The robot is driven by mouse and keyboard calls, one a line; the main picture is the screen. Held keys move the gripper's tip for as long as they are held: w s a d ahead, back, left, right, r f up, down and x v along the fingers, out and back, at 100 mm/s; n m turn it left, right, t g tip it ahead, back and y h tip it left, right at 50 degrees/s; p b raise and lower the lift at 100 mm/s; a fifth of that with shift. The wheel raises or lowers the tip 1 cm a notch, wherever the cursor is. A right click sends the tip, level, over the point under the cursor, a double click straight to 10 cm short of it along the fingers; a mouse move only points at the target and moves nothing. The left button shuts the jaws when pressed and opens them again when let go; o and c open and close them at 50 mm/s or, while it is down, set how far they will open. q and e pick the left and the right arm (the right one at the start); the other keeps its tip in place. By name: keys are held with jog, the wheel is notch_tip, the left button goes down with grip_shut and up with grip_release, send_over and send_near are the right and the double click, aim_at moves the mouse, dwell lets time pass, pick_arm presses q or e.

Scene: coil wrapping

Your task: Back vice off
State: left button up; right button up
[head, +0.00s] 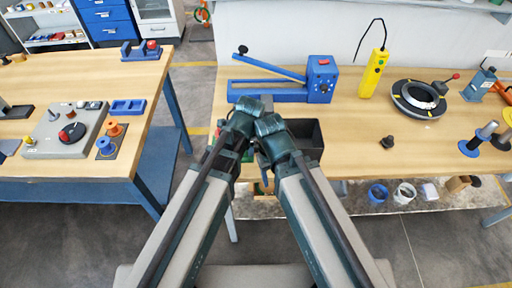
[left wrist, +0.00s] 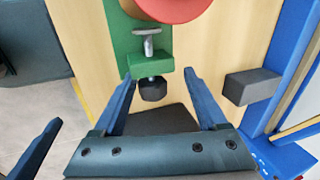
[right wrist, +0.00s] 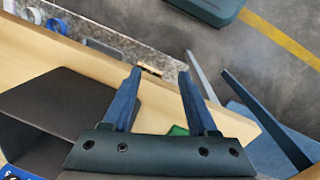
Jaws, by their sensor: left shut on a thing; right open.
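A green clamp-like vice (left wrist: 137,62) shows in the left wrist view against a pale wood surface. A metal screw with a flat round pad (left wrist: 147,32) runs through its green block, with a black knob (left wrist: 153,90) at the near end. My left gripper (left wrist: 157,73) has its fingers on either side of the block and knob and is shut on the vice; the exact contact is unclear. My right gripper (right wrist: 160,73) is open and empty near the bench edge; a green piece (right wrist: 178,130) shows behind its fingers.
A black open bin (head: 305,135) stands on the bench beside my grippers. A blue lever tool (head: 320,80), yellow pendant (head: 374,73), black ring (head: 418,99) and small dark knob (head: 387,141) are on the bench. A side table (head: 90,75) stands left across a gap.

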pick_arm(q)
jog(key=shift+s+d, duration=0.35)
jog(key=shift+s, duration=0.2)
jog(key=shift+s+d, duration=0.3)
jog(key=shift+s, duration=0.2)
pick_arm(e)
jog(key=shift+w+a, duration=0.6)
jog(key=shift+w, duration=0.35)
pick_arm(q)
jog(key=shift+w+r+g, duration=0.1)
jog(key=shift+w+g, duration=0.2)
jog(key=shift+w+d+g+p, duration=0.25)
jog(key=shift+g+p, duration=0.1)
jog(key=shift+g, duration=0.25)
jog(key=shift+w+f+g, duration=0.25)
jog(key=shift+w+g, duration=0.15)
jog(key=shift+g, duration=0.4)
pick_arm(e)
jog(key=shift+s+d+r, duration=0.1)
jog(key=shift+s+r, duration=0.25)
jog(key=shift+s, duration=0.1)
